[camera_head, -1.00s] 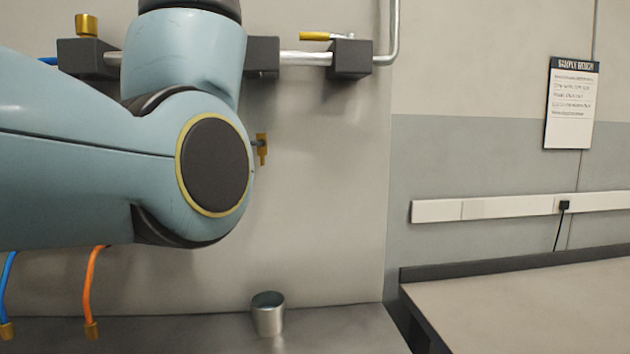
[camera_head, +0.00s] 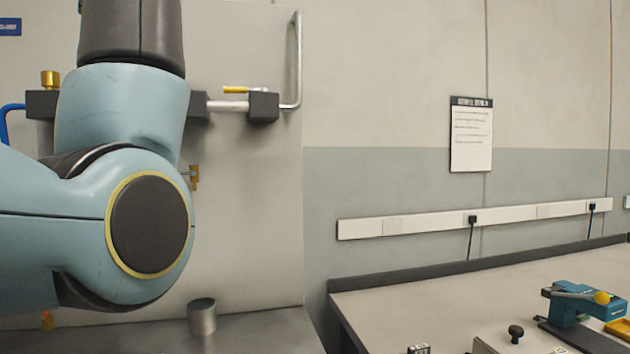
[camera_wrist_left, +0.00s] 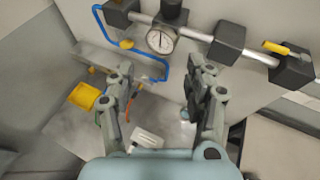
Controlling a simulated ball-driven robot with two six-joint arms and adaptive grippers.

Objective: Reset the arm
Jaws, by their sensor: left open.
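My left arm (camera_head: 120,215) fills the left side of the head view, its elbow-like joint in front of the metal wall panel. Its gripper is outside the head view. In the left wrist view my left gripper (camera_wrist_left: 158,108) is open, with its two fingers well apart and nothing between them. Beyond the fingers are a round pressure gauge (camera_wrist_left: 161,40) and a pipe with dark blocks. My right arm and gripper are in neither view.
A metal cup (camera_head: 202,317) stands on the steel ledge below the panel. A yellow-handled valve (camera_head: 238,90) sits on the pipe. At right, a workbench (camera_head: 420,300) carries a blue tool (camera_head: 568,305). A yellow container (camera_wrist_left: 84,96) shows in the wrist view.

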